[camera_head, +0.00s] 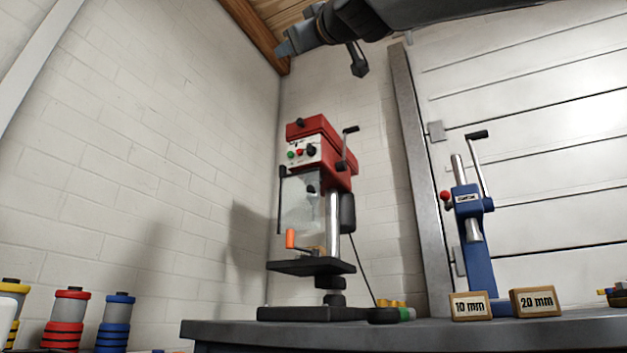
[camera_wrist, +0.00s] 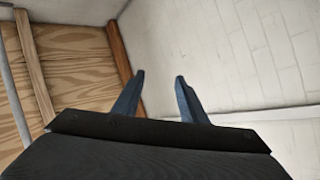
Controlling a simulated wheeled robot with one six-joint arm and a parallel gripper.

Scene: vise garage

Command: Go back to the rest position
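My gripper (camera_head: 284,49) is high at the top of the head view, above the drill press and near the ceiling corner. In the wrist view its two blue-grey fingers (camera_wrist: 158,95) stand apart with nothing between them. Behind them are only wall and wooden ceiling. My arm reaches in from the upper right of the head view.
A red drill press (camera_head: 320,150) stands on the dark bench (camera_head: 230,328). A blue arbor press (camera_head: 477,240) stands to its right, with wooden blocks marked 10 mm (camera_head: 469,306) and 20 mm (camera_head: 536,302) in front. Coloured canisters (camera_head: 68,318) stand at lower left. Space around my gripper looks clear.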

